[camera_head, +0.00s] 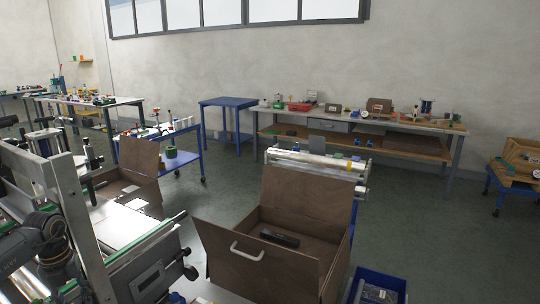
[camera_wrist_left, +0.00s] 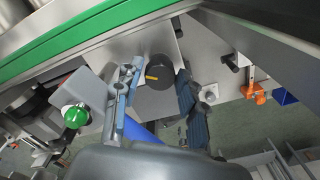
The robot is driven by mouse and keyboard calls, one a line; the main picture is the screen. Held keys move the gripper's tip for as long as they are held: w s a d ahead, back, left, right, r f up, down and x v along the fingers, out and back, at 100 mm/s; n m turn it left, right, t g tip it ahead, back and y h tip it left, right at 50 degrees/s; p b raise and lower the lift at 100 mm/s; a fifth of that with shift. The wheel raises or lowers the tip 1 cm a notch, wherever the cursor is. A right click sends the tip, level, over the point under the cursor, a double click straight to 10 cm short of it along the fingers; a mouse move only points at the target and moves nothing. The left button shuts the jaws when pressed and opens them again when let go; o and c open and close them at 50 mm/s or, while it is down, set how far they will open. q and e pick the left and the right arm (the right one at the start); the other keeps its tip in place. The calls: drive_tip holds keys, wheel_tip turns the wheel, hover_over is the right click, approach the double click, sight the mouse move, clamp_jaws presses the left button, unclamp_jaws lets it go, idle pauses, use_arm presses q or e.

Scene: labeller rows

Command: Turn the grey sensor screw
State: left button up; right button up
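My left gripper (camera_wrist_left: 158,84) is open in the left wrist view. Its two fingers stand apart on either side of a dark grey round knob (camera_wrist_left: 158,68) with a yellow-orange mark. The knob sits by a grey plate (camera_wrist_left: 150,42) below a green-edged rail. There is a visible gap between the knob and the fingers. This knob may be the grey sensor screw, but I cannot be sure. A smaller pale grey knob (camera_wrist_left: 208,93) is just right of the right finger. My right gripper is in neither view.
A green knob (camera_wrist_left: 75,115) is left of the fingers, and an orange clamp handle (camera_wrist_left: 257,93) is at the right. The green rail (camera_wrist_left: 85,30) crosses above. In the head view, the labelling machine (camera_head: 150,280) fills the lower left. An open brown box (camera_head: 265,255) stands right of it.

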use_arm(q)
clamp_jaws()
drive_tip(key=shift+r+n+p, duration=0.1)
drive_tip(key=shift+n+p, duration=0.95)
drive_tip(key=shift+n, duration=0.25)
drive_tip(key=o, duration=0.6)
unclamp_jaws()
drive_tip(key=shift+o, duration=0.2)
